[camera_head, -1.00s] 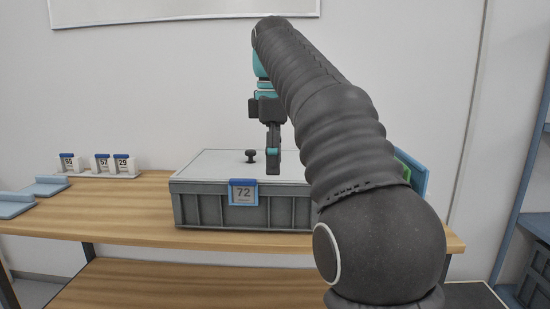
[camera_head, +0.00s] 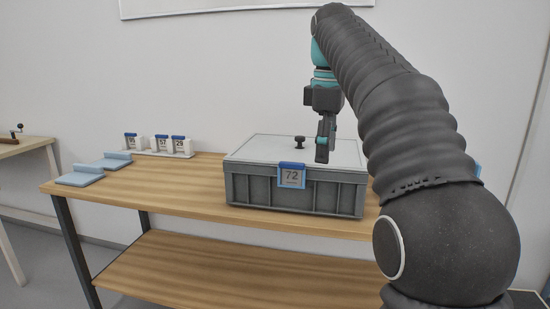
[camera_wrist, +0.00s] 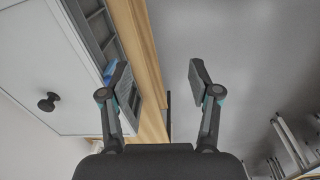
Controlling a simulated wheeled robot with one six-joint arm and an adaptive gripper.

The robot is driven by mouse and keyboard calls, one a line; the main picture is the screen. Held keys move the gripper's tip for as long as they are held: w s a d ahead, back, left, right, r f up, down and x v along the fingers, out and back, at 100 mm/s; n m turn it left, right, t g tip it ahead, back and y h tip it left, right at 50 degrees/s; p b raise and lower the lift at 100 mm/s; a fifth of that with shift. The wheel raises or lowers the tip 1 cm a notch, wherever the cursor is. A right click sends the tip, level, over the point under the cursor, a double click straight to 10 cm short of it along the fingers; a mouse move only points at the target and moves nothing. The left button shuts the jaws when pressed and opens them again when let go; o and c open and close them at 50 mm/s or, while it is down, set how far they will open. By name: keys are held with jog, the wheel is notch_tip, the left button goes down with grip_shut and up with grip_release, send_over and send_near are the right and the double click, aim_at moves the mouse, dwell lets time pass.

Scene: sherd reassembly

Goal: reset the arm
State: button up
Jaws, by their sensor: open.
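My gripper (camera_head: 322,150) hangs from my arm in front of the lidded grey crate in the head view. In the wrist view my gripper (camera_wrist: 157,85) shows its two fingers wide apart with nothing between them. The crate (camera_head: 258,190) stands on the wooden table and bears a blue-framed tag reading 72 (camera_head: 291,176). Its pale lid (camera_head: 265,148) is on, with a black knob (camera_head: 299,141). The knob also shows in the wrist view (camera_wrist: 47,101).
The wooden table (camera_head: 165,185) has a clear stretch left of the crate. Numbered tags (camera_head: 162,144) stand in a white holder at its back left, near two blue supports (camera_head: 80,175). A lower shelf (camera_head: 220,270) is bare. Another table (camera_head: 20,146) stands at far left.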

notch_tip(320, 180, down, 13)
jog(key=m+t, duration=0.2)
jog(key=m, duration=0.6)
jog(key=s+f+m+t, duration=0.1)
jog(key=s+f, duration=0.5)
jog(key=s, duration=0.6)
jog(key=s+f+m+t, duration=0.2)
jog(key=s+f, duration=0.5)
jog(key=s, duration=0.5)
jog(key=shift+f+m, duration=0.15)
jog(key=shift+m, duration=0.75)
jog(key=shift+s+d, duration=0.1)
